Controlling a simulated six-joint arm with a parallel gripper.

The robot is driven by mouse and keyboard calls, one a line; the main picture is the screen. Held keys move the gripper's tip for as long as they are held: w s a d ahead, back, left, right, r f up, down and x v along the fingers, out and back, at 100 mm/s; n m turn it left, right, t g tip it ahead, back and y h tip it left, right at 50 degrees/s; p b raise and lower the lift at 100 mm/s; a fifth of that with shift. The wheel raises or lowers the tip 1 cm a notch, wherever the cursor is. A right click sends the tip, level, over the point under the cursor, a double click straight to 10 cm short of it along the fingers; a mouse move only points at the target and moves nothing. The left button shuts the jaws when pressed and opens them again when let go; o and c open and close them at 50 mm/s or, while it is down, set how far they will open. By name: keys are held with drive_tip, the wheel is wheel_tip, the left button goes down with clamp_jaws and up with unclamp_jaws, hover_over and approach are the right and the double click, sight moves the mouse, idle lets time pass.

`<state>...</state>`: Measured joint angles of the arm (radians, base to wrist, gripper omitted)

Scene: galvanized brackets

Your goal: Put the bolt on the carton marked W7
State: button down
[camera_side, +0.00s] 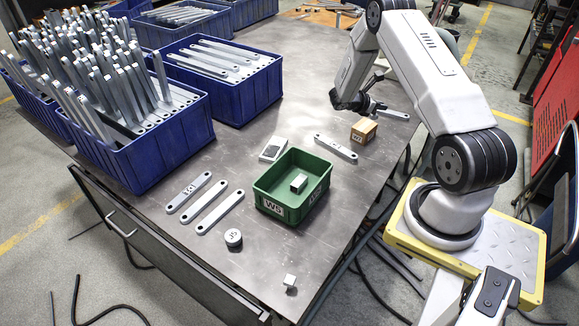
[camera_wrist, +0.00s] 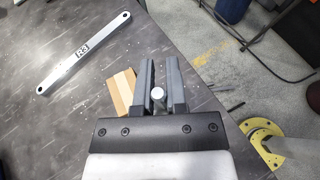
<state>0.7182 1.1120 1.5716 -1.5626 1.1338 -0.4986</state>
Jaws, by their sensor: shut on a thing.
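The carton (camera_side: 364,131) is a small tan box on the table, with a mark on its front that seems to read W7. In the wrist view the carton (camera_wrist: 121,95) lies just left of the fingers, partly hidden by them. My gripper (camera_wrist: 157,72) is shut on the bolt (camera_wrist: 158,93), whose round silver end shows between the fingers. In the side view my gripper (camera_side: 366,106) is above the table, behind the carton in the picture. The bolt cannot be made out there.
A flat bracket (camera_side: 336,147) lies left of the carton. A bracket marked R3 (camera_wrist: 84,53) shows in the wrist view. A green bin marked W5 (camera_side: 265,197) holds a small block. Blue crates (camera_side: 165,155) of brackets fill the left. The table edge is near the carton.

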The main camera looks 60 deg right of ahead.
drive_tip(key=w+d+f, duration=0.4)
drive_tip(key=f, duration=0.1)
drive_tip(key=shift+d+f, duration=0.15)
drive_tip(key=shift+d, duration=0.2)
drive_tip(key=shift+w+d+f, duration=0.35)
drive_tip(key=shift+d+f, duration=0.1)
drive_tip(key=shift+f, duration=0.2)
drive_tip(key=shift+f, duration=0.1)
drive_tip(key=shift+w+d+f, duration=0.15)
drive_tip(key=shift+f, duration=1.6)
drive_tip(key=shift+f, duration=0.1)
drive_tip(key=c, duration=0.7)
unclamp_jaws()
drive_tip(key=shift+o, duration=0.2)
